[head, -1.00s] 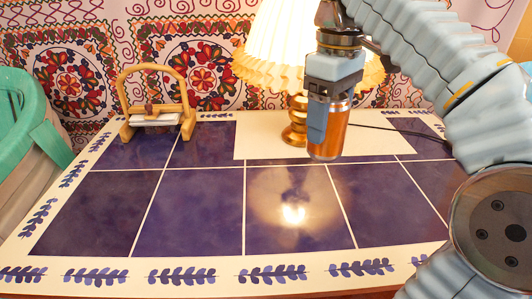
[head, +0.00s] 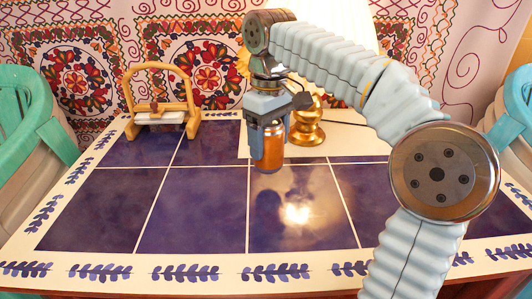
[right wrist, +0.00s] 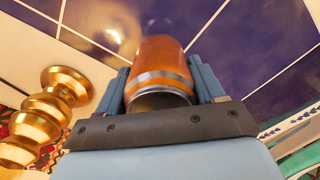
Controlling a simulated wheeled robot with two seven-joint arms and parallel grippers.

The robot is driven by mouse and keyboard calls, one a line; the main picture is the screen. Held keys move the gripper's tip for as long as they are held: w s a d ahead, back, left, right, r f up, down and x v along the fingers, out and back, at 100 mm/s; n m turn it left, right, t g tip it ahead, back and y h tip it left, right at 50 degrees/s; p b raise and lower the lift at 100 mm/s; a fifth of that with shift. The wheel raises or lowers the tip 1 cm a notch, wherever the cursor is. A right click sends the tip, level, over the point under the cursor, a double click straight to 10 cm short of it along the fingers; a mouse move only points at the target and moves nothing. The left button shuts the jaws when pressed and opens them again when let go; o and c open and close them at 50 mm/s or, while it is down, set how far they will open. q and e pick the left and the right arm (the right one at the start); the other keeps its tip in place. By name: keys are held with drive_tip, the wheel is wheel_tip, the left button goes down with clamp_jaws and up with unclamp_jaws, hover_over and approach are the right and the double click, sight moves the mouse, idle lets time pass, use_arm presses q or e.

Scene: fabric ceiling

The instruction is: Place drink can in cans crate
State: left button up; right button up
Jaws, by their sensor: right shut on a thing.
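The orange drink can (head: 270,150) is held upright in my right gripper (head: 269,158), above the blue-tiled table. In the right wrist view the can (right wrist: 162,70) sits between the two blue fingers of the gripper (right wrist: 165,85), with its silver-rimmed end toward the camera. Its lower end appears clear of the tabletop. My left gripper is not in view. Nothing in view can be clearly told as the cans crate. A teal-and-beige container (head: 30,110) stands at the left edge, and a similar one (head: 515,125) is cut off at the right edge.
The table (head: 115,215) is bare across its front and left. A wooden arched holder (head: 160,95) stands at the back left. A lamp with a brass base (head: 308,128) stands close behind the can, partly hidden by my arm. Patterned fabric hangs behind.

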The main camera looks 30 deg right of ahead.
sight(266, 154)
drive_tip(key=f, duration=0.4)
drive_tip(key=shift+w+a, duration=0.15)
drive_tip(key=shift+w, duration=0.25)
drive_tip(key=shift+f, duration=0.15)
drive_tip(key=o, duration=0.6)
drive_tip(key=shift+o, duration=0.6)
